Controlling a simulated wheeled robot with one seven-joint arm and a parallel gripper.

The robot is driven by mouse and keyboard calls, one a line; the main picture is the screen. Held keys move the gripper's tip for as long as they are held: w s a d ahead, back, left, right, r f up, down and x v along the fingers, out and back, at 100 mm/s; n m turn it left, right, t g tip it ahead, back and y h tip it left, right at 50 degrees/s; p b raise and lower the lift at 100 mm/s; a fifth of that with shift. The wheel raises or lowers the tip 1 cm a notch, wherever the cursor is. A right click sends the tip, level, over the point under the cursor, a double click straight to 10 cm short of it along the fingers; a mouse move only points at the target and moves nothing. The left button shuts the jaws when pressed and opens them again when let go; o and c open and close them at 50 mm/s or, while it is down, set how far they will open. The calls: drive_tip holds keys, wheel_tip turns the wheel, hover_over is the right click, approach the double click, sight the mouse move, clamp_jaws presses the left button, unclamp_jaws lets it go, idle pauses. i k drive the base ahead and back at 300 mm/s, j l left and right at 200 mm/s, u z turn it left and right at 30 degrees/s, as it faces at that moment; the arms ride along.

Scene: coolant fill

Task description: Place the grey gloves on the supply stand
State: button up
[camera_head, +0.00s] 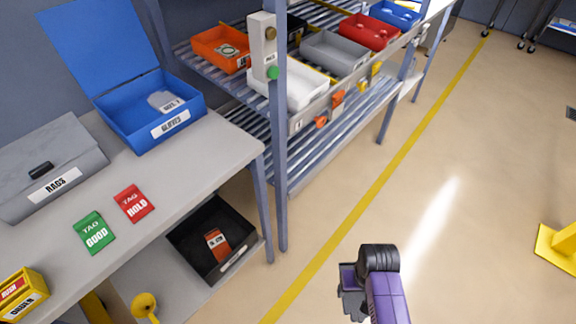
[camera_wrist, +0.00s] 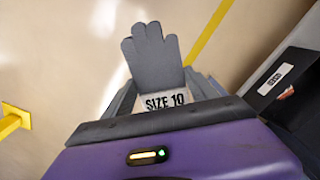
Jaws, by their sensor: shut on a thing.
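The grey gloves (camera_wrist: 152,58) are in my gripper (camera_wrist: 165,97) in the wrist view, with their fingers pointing away from the jaws. A white band on them reads "SIZE 10". The gripper is shut on the cuff end. An open blue box (camera_head: 143,128) labelled "GLOVES" stands on the grey bench (camera_head: 175,190) and holds a pale glove-like item (camera_head: 165,102). No surface is marked as the supply stand.
The bench also bears a grey "RAGS" box (camera_head: 50,165), a red tag (camera_head: 134,203), a green tag (camera_head: 95,232) and a yellow box (camera_head: 22,292). A black bin (camera_head: 213,240) sits underneath. A rack of bins (camera_head: 335,52) stands behind. The floor right of the yellow line is largely clear.

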sight(211, 153)
drive_tip(key=i+l+u, duration=0.15)
drive_tip(key=u, duration=0.25)
drive_tip(key=l+u, duration=0.25)
drive_tip(key=u, duration=0.2)
drive_tip(key=i+l+u, duration=0.2)
drive_tip(key=l, duration=0.5)
drive_tip(key=i+l+u, duration=0.15)
drive_tip(key=l, duration=0.55)
drive_tip(key=l+u, duration=0.2)
drive_tip(key=l, duration=0.55)
